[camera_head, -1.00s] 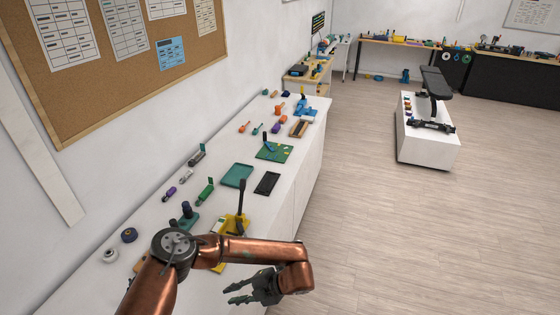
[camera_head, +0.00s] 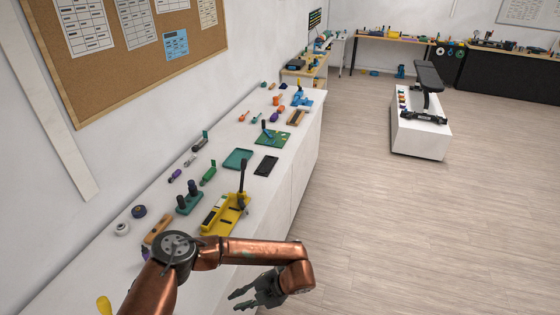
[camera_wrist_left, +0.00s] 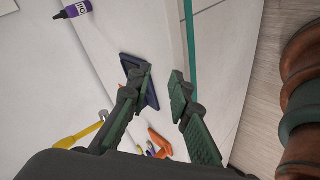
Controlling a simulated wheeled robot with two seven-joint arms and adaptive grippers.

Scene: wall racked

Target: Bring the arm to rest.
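My left gripper (camera_head: 248,295) is in front of the white bench's front edge, at the bottom of the head view. Its fingers point left and are spread apart with nothing between them. In the left wrist view, the two dark green fingers (camera_wrist_left: 160,90) stand apart and empty. A dark blue tray-like item (camera_wrist_left: 150,90) shows behind one finger, apart from the gripper as far as I can tell. My copper left arm crosses over the near part of the bench. My right gripper is not in view.
The white bench (camera_head: 292,165) carries a yellow tray (camera_head: 228,222), a green block with dark pegs (camera_head: 189,200), a teal tray (camera_head: 238,159) and a black tray (camera_head: 266,165). A white plinth (camera_head: 420,140) stands on the right. The floor (camera_head: 400,240) between is clear.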

